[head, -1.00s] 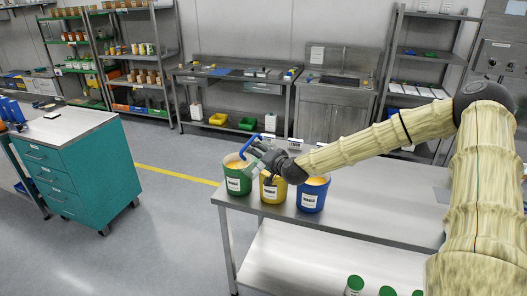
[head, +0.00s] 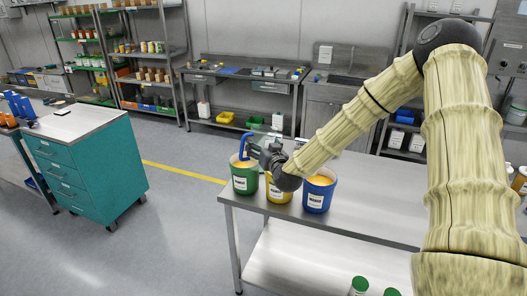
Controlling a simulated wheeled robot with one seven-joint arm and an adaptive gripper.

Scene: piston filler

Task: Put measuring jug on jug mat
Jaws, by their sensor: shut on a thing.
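My gripper (head: 258,152) is shut on what seems to be the measuring jug, above the row of buckets at the bench's left end. The jug's bent blue handle (head: 243,143) shows at the left of the fingers, over the green bucket. Its body is small and seems clear, so its outline and tilt are hard to tell. The fingers partly hide it. I cannot make out the jug mat; my arm covers part of the bench.
Green (head: 244,180), yellow (head: 279,192) and blue (head: 318,193) buckets with orange-yellow contents stand on the steel bench (head: 375,205). A teal drawer cabinet (head: 85,175) stands at left. Shelves and a back counter (head: 240,82) line the wall. Open floor lies between.

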